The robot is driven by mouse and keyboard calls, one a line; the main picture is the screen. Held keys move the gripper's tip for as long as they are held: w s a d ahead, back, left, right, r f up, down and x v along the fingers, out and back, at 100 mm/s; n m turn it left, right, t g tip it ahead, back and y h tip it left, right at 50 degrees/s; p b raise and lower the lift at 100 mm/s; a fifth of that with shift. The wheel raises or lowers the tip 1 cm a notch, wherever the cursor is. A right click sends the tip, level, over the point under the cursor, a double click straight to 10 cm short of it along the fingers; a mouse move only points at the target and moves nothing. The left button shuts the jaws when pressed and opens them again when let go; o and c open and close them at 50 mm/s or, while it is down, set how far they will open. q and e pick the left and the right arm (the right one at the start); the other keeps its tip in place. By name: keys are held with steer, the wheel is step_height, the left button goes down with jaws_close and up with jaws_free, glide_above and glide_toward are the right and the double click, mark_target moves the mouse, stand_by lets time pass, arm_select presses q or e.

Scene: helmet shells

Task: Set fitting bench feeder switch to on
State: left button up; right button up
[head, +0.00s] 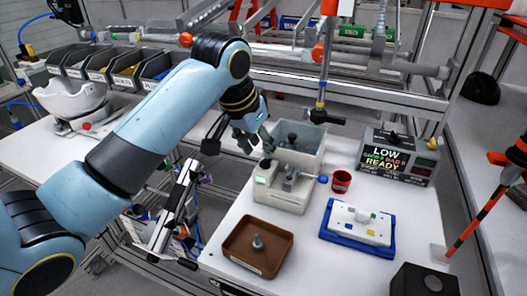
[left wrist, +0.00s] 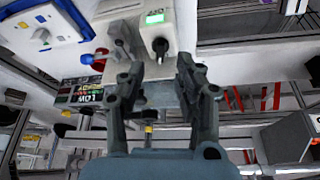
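The fitting bench feeder (head: 281,195) is a pale grey box with a grey hopper (head: 300,153) behind it, on the white bench. Its front block carries a lit green display and a dark round knob switch (head: 265,164). In the left wrist view the knob (left wrist: 160,46) has a light pointer mark, and an OFF label shows beside it. My left gripper (head: 256,143) is open and empty just above the knob. In the left wrist view its two fingers (left wrist: 160,82) are spread, with the knob just beyond the tips, apparently not touching. My right gripper cannot be made out.
A blue-balled lever (head: 322,179), a red cup (head: 341,181) and a LOW/READY sign box (head: 396,157) stand right of the feeder. A brown tray (head: 234,254) and a blue tray (head: 330,238) lie in front. A nozzle (head: 320,115) hangs behind.

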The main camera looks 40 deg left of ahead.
mark_target(265, 160)
arm_select(q)
steer(key=shift+x, duration=2.2)
jaws_close()
